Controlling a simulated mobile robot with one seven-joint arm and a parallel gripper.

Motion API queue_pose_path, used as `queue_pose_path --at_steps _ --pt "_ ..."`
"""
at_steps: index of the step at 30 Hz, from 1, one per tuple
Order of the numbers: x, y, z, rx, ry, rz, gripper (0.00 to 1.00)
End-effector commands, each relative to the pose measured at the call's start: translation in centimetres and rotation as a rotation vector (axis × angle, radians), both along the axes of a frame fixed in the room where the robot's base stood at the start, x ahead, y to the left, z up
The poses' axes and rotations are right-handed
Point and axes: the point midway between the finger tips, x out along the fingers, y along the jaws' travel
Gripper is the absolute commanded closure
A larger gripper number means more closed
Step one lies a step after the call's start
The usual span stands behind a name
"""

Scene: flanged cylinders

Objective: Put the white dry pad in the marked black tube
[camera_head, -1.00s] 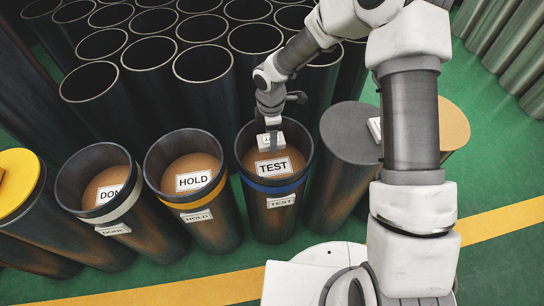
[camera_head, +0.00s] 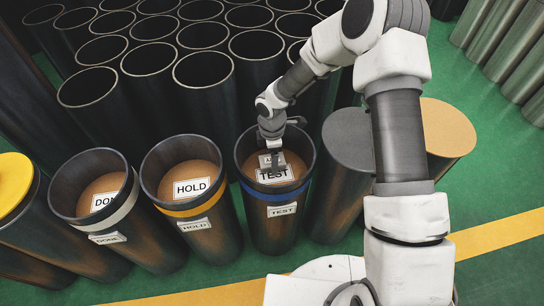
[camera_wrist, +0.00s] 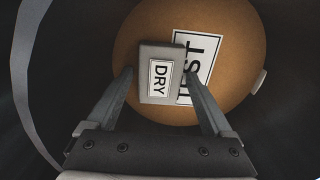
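A small pale pad with a DRY label (camera_wrist: 159,82) lies between my fingers in the wrist view, over a brown disc (camera_wrist: 220,30) with a TEST label. My gripper (camera_wrist: 160,74) has its fingers on both sides of the pad. A thin gap shows at the left finger; the right finger is close to the pad's edge. In the head view my gripper (camera_head: 271,150) reaches down into the black tube with the blue band (camera_head: 273,192), marked TEST. The pad (camera_head: 267,160) shows inside that tube. Whether it rests on the disc is unclear.
To the left stand the HOLD tube with an orange band (camera_head: 195,208) and the DONE tube with a white band (camera_head: 110,218). A grey-topped cylinder (camera_head: 347,136) stands close at the right. Open dark tubes (camera_head: 203,75) crowd behind.

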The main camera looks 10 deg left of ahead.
Motion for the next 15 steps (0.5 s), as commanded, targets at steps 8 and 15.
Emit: queue_pose_path --at_steps 8,15 --pt "0.0 0.0 0.0 0.000 0.000 0.000 0.03" --pt "0.1 0.1 1.9 0.002 -0.003 -0.001 0.03"
